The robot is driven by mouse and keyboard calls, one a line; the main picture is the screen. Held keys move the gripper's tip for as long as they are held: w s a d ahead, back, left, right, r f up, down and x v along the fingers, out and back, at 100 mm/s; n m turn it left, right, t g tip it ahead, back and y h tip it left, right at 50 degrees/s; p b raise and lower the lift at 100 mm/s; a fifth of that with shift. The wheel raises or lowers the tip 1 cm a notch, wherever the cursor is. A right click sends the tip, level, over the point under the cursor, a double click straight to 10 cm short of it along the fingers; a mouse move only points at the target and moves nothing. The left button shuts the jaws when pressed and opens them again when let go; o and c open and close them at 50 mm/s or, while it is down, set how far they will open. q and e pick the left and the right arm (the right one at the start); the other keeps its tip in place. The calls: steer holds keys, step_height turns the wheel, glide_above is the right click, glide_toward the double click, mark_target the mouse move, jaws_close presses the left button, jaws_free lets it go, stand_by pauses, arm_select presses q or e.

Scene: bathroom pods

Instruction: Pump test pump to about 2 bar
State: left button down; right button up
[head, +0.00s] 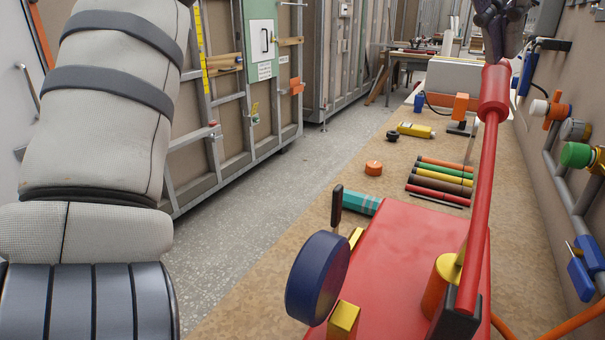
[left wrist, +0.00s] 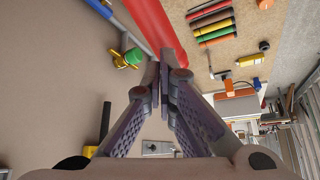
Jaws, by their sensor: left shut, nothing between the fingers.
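The test pump has a red tank (head: 410,255) on the bench at the front right. Its long red lever (head: 480,180) is raised and ends in a thicker red grip (head: 494,93). A dark blue round gauge (head: 317,278) sits at the pump's left; its dial is turned away, so I cannot read it. My left gripper (head: 496,52) is shut and empty at the grip's upper end. In the left wrist view, the shut fingers (left wrist: 166,68) meet right at the end of the red grip (left wrist: 150,20). Whether they touch is unclear. My right gripper is out of view.
Coloured rods (head: 444,180), a yellow tool (head: 415,130) and an orange cap (head: 374,168) lie on the bench (head: 335,210) beyond the pump. Pipes and valves, one with a green cap (head: 577,155), line the right wall. The floor (head: 290,180) on the left is clear.

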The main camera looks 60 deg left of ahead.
mark_target(484, 90)
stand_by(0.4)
